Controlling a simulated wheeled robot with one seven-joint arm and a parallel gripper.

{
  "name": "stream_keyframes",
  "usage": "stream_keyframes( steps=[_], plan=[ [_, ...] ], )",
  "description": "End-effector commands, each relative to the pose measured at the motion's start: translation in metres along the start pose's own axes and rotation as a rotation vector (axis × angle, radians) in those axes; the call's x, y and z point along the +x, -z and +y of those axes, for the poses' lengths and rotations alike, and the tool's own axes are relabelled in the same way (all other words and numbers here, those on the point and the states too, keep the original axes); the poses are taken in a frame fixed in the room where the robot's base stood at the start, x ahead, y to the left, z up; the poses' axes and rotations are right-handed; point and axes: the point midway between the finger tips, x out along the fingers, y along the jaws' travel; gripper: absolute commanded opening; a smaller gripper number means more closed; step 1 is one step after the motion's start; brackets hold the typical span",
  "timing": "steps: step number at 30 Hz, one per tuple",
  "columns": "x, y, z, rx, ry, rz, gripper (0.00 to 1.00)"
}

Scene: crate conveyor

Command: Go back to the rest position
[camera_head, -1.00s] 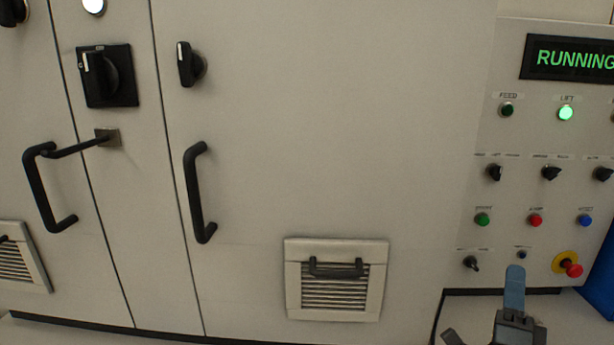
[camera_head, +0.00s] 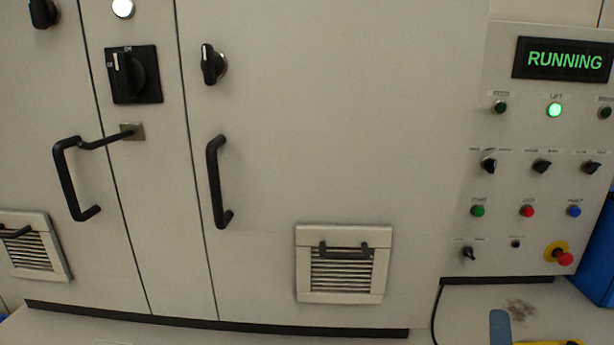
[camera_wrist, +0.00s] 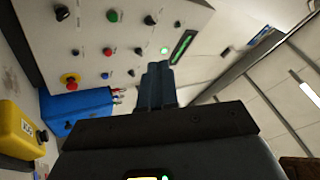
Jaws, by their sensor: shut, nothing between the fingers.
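My gripper (camera_wrist: 157,82) is shut and empty in the wrist view, with its blue-grey fingers together in front of the control panel (camera_wrist: 70,25). In the head view only a blue finger part (camera_head: 500,325) shows at the bottom edge, below the control panel (camera_head: 470,130). The rest of my gripper is out of that view. The panel's display (camera_head: 563,60) reads RUNNING and the LIFT lamp (camera_head: 554,110) is lit green.
Cabinet doors with black handles (camera_head: 218,182) and a vent (camera_head: 341,287) fill the left and middle. A red emergency stop (camera_head: 564,259) is at the panel's lower right. A blue box (camera_wrist: 72,112) and a yellow case (camera_wrist: 15,130) stand nearby.

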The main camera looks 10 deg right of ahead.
Motion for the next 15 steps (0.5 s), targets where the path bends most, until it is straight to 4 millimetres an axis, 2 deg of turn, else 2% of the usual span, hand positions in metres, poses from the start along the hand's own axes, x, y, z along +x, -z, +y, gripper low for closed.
stream_keyframes(
  steps=[5,8,15],
  plan=[
    [-0.052,-0.006,-0.012,-0.095,-0.044,-0.108,0.0],
    [-0.09,-0.007,-0.023,-0.177,-0.071,-0.197,0.0],
    [-0.176,0.004,-0.057,-0.394,-0.105,-0.434,0.0]
  ],
)
